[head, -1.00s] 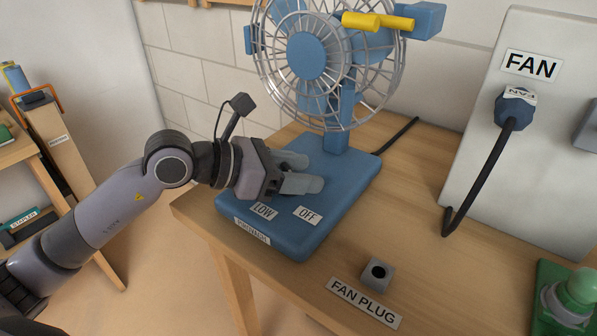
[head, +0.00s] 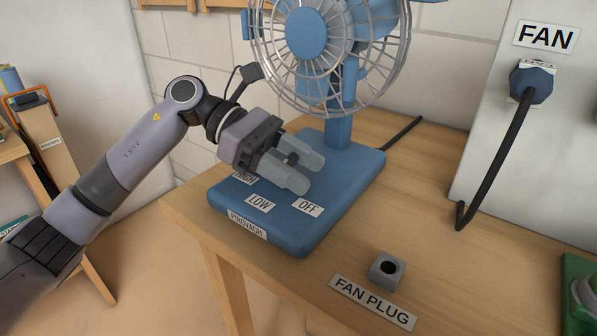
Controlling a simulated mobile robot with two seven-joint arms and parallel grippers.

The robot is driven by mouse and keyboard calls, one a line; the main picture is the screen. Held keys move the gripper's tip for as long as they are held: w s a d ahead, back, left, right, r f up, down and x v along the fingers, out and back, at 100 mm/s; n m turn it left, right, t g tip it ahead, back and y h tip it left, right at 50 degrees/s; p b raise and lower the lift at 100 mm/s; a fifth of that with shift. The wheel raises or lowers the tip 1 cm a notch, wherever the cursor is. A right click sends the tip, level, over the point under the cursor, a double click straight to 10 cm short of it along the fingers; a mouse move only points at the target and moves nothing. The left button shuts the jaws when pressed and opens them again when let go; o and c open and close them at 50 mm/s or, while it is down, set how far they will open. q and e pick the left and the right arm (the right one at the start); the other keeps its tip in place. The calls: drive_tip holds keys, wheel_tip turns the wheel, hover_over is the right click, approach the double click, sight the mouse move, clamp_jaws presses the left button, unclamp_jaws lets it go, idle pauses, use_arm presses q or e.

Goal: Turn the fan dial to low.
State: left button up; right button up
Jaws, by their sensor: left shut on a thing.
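The blue desk fan (head: 307,38) stands on the wooden table, its flat base (head: 290,235) toward me. The base carries a LOW label (head: 259,203), an OFF label (head: 307,208) and a HIGH label (head: 246,178) partly covered by my gripper. My left gripper (head: 302,171) is over the base, just behind the LOW and OFF labels, shut with its grey fingers around the dial. The dial is mostly hidden by the fingers, so its pointing direction cannot be read. My right gripper is not in view.
The fan's plug (head: 531,82) sits in the wall panel under the FAN sign (head: 545,37). A grey block with a hole (head: 386,268) stands behind the FAN PLUG label (head: 373,302). A green object (head: 580,290) is at the right edge. The tabletop between is clear.

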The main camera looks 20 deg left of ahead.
use_arm(q)
drive_tip(key=shift+s+m+g+y+b, duration=0.1)
drive_tip(key=shift+m+g+y+b, duration=0.2)
drive_tip(key=shift+m+g, duration=0.8)
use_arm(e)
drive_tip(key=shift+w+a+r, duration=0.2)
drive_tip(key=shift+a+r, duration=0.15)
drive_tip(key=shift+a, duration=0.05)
use_arm(q)
drive_tip(key=shift+g, duration=0.4)
drive_tip(key=o, duration=1)
drive_tip(key=shift+c, duration=0.2)
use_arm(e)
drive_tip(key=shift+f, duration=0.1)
use_arm(q)
drive_tip(key=shift+a, duration=0.1)
